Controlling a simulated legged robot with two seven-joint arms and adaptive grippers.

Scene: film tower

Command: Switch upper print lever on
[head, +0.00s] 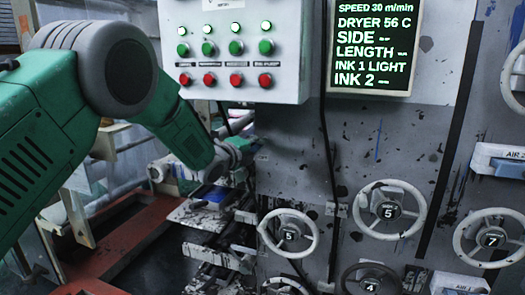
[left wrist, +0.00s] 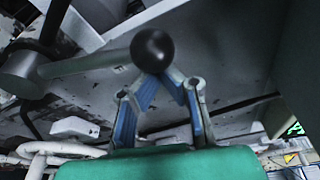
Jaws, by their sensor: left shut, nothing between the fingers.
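In the left wrist view a lever with a round black knob (left wrist: 153,49) on a grey rod (left wrist: 88,64) reaches in from a grey cylinder (left wrist: 22,74) at the left. I take it for the print lever, but no label shows. My left gripper (left wrist: 155,82) is shut and empty. Its blue-padded fingertips meet right by the knob's lower edge in the picture; I cannot tell whether they touch. In the head view my green left arm comes in from the left, and the gripper (head: 240,149) is small below the button panel. The lever cannot be made out there. My right gripper is not in view.
A button panel (head: 297,55) with green and red buttons hangs above the gripper. A screen (head: 372,48) is beside it. Several handwheels, one marked 5 (head: 360,212), stick out from the machine wall at the right. A red frame (head: 130,245) lies low left.

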